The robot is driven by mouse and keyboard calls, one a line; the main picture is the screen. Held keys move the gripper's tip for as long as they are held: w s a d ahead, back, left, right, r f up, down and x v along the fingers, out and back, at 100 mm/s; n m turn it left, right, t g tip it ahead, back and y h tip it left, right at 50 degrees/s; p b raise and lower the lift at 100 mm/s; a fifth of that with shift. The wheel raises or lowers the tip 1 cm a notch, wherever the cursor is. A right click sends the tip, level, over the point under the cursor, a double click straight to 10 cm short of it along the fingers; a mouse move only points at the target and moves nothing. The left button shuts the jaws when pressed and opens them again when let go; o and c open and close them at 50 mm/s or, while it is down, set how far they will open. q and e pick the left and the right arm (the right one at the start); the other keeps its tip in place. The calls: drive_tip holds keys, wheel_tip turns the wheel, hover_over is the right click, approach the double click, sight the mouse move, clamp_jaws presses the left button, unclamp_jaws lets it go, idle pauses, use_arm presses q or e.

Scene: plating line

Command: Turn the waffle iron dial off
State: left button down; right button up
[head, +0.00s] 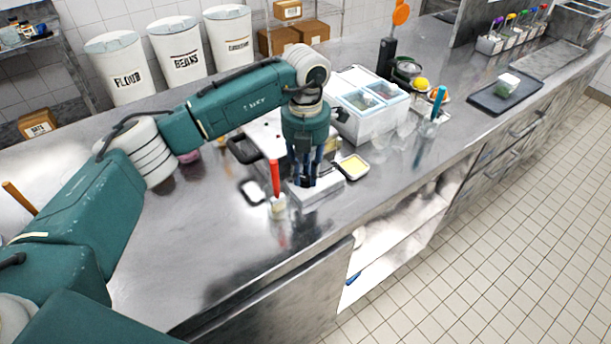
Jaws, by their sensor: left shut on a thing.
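My left gripper (304,182) points straight down over the counter, its dark fingers close together at a low pale grey block (325,190). This block looks like the front part of the waffle iron, whose body (266,130) is partly hidden behind my arm. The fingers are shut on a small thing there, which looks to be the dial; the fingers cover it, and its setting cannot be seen. My right gripper is not in view.
A small jar (278,207) with a red-handled tool stands just left of the gripper. A yellow-filled tray (353,167) is close on the right. A white container unit (372,124) stands behind. The steel counter (205,235) is clear at front left.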

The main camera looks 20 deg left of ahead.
use_arm(q)
drive_tip(key=n+b, duration=0.1)
drive_tip(key=n, duration=0.3)
drive_tip(key=shift+r+n, duration=0.1)
drive_tip(key=shift+n, duration=0.2)
idle(0.3)
drive_tip(key=c, duration=1.5)
unclamp_jaws()
